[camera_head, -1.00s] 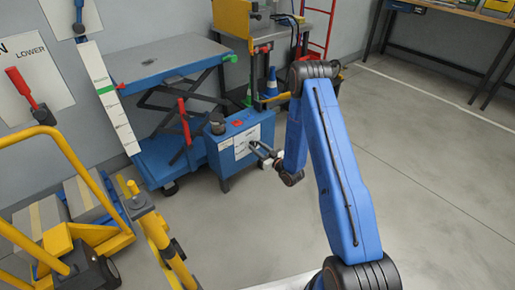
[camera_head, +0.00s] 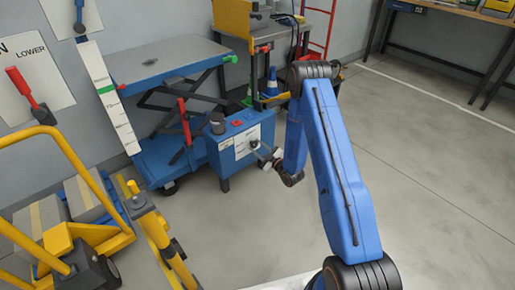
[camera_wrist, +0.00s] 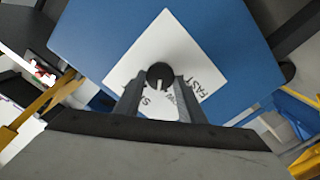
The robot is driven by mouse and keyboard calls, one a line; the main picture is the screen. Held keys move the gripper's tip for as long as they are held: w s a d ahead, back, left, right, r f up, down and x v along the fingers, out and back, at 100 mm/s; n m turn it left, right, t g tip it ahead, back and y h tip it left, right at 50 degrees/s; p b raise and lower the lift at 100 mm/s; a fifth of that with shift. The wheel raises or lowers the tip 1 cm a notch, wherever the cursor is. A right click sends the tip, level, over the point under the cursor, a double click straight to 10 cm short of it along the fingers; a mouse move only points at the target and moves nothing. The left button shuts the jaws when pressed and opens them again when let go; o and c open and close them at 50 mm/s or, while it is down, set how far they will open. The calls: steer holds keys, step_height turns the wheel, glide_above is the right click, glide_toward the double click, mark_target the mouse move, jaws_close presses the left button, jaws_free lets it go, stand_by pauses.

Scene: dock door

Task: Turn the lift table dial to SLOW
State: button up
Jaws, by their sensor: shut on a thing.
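The dial (camera_wrist: 160,74) is a round black knob with a pale pointer mark, on a white label plate (camera_wrist: 165,38) on the blue lift table control box (camera_wrist: 95,40). The mark points toward the bottom of the wrist picture. FAST is readable right of the dial; other lettering at lower left starts with S and is mostly hidden by the fingers. My gripper (camera_wrist: 158,84) is shut on the dial, one finger at each side. In the head view, my gripper (camera_head: 264,152) is at the front of the control box (camera_head: 222,160).
The lift table (camera_head: 165,57) stands behind and left of the box, with a red lever (camera_head: 184,120) beside it. Yellow cart frames (camera_head: 150,225) fill the lower left. Open floor (camera_head: 430,200) lies to the right.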

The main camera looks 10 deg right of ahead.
steer(key=shift+s+a+f+n, duration=0.1)
steer(key=shift+n, duration=2.2)
steer(key=o, duration=1)
steer(key=v, duration=1.7)
steer(key=shift+s, duration=0.2)
